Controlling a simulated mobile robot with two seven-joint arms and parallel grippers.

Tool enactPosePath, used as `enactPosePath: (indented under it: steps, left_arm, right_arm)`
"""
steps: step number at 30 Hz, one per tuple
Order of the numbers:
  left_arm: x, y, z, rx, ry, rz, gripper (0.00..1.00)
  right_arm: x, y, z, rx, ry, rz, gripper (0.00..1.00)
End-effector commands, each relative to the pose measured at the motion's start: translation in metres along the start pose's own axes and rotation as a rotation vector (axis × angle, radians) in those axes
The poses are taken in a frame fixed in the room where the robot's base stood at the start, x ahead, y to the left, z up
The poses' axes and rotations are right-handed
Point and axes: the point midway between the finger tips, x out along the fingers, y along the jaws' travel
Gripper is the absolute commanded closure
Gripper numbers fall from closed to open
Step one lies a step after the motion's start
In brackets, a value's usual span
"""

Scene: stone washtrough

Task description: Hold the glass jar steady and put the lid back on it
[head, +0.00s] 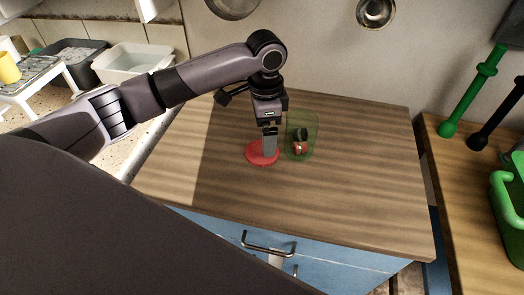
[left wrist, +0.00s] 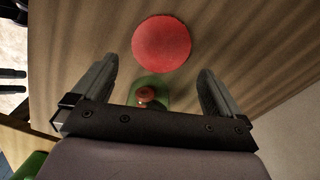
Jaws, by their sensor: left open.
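A red round lid (head: 256,154) lies flat on the wooden worktop, left of the glass jar. A green-tinted glass jar (head: 303,143) stands upright on the worktop with small red and dark things inside. My left gripper (head: 269,151) points down over the lid and hides part of it. There the lid (left wrist: 161,44) is beyond the fingertips and the jar (left wrist: 148,93) shows between the fingers, partly hidden by the gripper body. My right gripper is in neither view.
The wooden worktop (head: 350,190) is clear right of the jar and in front. A white basin (head: 133,62) and a grey bin (head: 75,52) stand at the back left. Green and black tools (head: 468,100) are at the right. A blue drawer front with metal handles is below.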

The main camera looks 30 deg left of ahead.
Motion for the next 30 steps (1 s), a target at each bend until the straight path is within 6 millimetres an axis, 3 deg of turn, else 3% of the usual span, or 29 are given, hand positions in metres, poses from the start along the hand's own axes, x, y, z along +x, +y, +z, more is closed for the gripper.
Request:
enactPosePath:
  steps: [5,15,27,30]
  left_arm:
    - [0.004,0.0,0.001,0.0,-0.001,0.0,0.0]
    - [0.049,0.0,0.007,0.0,-0.002,0.0,0.0]
    - [0.052,0.0,0.007,0.001,0.0,-0.001,0.0]
    - [0.052,0.0,0.007,0.001,0.0,-0.001,0.33]
  right_arm:
    - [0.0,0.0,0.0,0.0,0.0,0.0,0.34]
    - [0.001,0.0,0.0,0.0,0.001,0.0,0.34]
    - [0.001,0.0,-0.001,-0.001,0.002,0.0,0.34]
    - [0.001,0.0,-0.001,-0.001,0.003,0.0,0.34]
